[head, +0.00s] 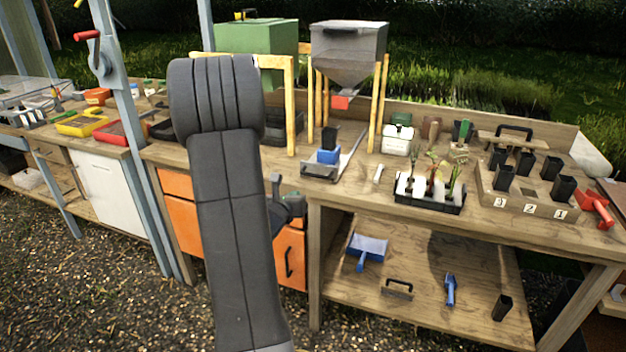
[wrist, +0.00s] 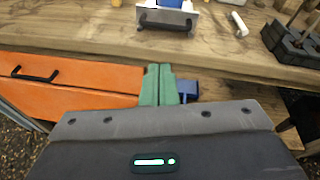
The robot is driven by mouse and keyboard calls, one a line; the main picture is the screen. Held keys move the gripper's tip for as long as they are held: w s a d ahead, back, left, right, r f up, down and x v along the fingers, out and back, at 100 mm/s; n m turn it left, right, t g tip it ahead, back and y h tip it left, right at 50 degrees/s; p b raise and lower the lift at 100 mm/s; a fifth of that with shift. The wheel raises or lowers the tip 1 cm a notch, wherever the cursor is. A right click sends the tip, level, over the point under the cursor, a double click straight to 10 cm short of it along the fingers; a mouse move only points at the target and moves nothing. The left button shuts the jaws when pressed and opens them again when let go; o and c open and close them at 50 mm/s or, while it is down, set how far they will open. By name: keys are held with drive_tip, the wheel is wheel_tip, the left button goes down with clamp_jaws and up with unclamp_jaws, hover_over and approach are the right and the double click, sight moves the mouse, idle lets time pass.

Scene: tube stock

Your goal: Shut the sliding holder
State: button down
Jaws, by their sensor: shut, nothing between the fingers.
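The sliding holder (head: 320,171) is a grey metal slide with a black handle on its front plate. It lies near the front edge of the bench, out in front of the hopper (head: 347,50) with the red spout. A blue block (head: 327,156) with a black pot (head: 329,137) sits on it. In the wrist view the holder's front plate (wrist: 168,20) shows at the top, cut off by the frame. My gripper (wrist: 159,70) has green fingers, shut and empty, below the bench's front edge and apart from the holder. In the head view my arm partly hides the gripper.
Orange cabinet doors (head: 290,258) are below the bench (head: 400,205) near my gripper. Wooden posts (head: 319,110) flank the hopper. A white stick (head: 378,174) and a black tray of seedlings (head: 430,201) are right of the holder.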

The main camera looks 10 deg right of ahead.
sight(317, 176)
drive_tip(key=w+d+f+m+p, duration=0.1)
drive_tip(key=w+d, duration=0.1)
drive_tip(key=w, duration=0.2)
drive_tip(key=w+d+f+m+p, duration=0.1)
drive_tip(key=w+d+p, duration=0.1)
drive_tip(key=w+d, duration=0.1)
drive_tip(key=w+d+f+h+p, duration=0.1)
drive_tip(key=w+d, duration=0.2)
drive_tip(key=w, duration=0.1)
drive_tip(key=shift+w+m+p, duration=0.3)
drive_tip(key=shift+w+m, duration=0.05)
drive_tip(key=shift+m, duration=0.05)
drive_tip(key=shift+w+d+f, duration=0.2)
drive_tip(key=shift+w+d, duration=0.15)
drive_tip(key=shift+w, duration=0.1)
drive_tip(key=shift+w, duration=0.1)
